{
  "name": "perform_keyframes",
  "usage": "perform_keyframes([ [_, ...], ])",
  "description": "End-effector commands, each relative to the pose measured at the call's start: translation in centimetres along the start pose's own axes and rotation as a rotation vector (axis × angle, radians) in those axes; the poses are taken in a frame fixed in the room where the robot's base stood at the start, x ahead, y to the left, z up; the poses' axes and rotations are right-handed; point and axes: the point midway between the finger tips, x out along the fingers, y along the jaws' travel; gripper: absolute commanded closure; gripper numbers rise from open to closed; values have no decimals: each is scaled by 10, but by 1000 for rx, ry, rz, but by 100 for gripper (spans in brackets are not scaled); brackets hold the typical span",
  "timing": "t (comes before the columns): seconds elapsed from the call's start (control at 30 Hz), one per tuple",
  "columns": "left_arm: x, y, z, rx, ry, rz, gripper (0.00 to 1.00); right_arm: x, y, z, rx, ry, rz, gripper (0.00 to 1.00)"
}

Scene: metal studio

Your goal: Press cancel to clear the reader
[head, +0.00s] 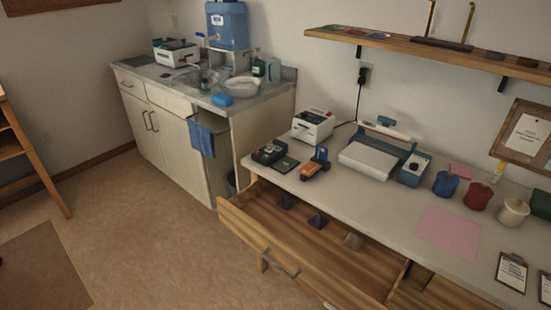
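A small dark device (268,152), which looks like the reader, lies at the left end of the long counter. It has a lighter panel on top, but its keys are too small to make out, so I cannot tell which is cancel. A flat dark pad (286,164) lies just to its right. Neither of my grippers shows in the head view.
A wide wooden drawer (276,220) stands open below the counter's front edge, holding several small dark pieces. On the counter (400,208) are a white printer (313,126), an orange and blue tool (315,166) and a blue-white machine (369,160).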

Motion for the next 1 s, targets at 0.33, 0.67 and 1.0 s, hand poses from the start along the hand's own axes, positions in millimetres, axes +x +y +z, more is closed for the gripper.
perform_keyframes([
  [0.33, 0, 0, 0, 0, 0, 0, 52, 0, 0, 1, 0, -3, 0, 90],
  [0.67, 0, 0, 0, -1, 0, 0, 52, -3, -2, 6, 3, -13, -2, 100],
  [1.0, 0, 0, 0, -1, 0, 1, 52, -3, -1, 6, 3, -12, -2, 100],
])
